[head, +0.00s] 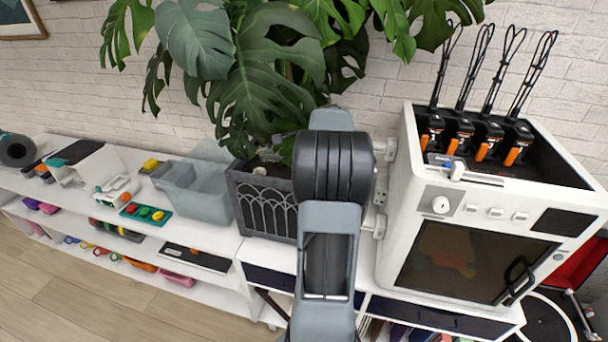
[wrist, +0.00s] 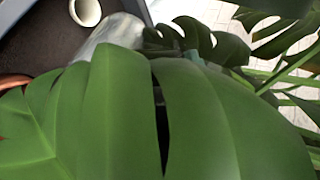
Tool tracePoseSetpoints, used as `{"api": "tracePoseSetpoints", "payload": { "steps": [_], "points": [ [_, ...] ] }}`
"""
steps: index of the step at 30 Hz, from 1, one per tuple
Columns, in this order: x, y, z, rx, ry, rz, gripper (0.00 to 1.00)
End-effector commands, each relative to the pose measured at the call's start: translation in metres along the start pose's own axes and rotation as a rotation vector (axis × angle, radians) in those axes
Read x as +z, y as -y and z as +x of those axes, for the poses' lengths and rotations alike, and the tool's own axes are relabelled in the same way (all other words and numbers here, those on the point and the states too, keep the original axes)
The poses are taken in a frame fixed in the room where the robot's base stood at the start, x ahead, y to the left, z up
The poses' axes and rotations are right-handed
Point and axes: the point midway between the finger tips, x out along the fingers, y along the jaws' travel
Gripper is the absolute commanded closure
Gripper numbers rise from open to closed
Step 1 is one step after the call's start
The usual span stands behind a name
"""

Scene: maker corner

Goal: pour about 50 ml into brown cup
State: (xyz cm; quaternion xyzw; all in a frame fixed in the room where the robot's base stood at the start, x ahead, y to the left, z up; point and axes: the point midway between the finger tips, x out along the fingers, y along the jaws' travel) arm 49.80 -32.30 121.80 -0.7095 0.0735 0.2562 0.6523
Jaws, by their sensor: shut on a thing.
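A large green leaf covers most of the wrist view and hides my gripper. In the head view my arm hides the area behind it, and my gripper does not show. Above the leaf in the wrist view, part of a pale, see-through container (wrist: 108,32) shows, tilted; whether it is held cannot be told. A reddish-brown curved edge (wrist: 14,81) shows at the left of the wrist view, possibly part of the brown cup, mostly hidden by the leaf. No liquid can be made out.
A cream round cup (wrist: 86,12) stands on a dark surface (wrist: 40,45) in the wrist view. A big leafy plant (head: 265,80) in a dark planter (head: 262,205) crowds my arm. A white oven-like cabinet (head: 400,235) stands right, a clear bin (head: 208,190) left.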

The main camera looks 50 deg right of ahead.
Motion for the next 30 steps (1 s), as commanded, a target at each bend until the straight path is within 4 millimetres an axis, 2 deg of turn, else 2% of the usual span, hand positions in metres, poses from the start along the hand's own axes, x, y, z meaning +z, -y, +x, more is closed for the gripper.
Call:
{"api": "tracePoseSetpoints", "payload": {
  "steps": [30],
  "points": [
    [0.0,-0.0026,-0.0026,-0.043,-0.001,0.0,0.91]
  ]
}}
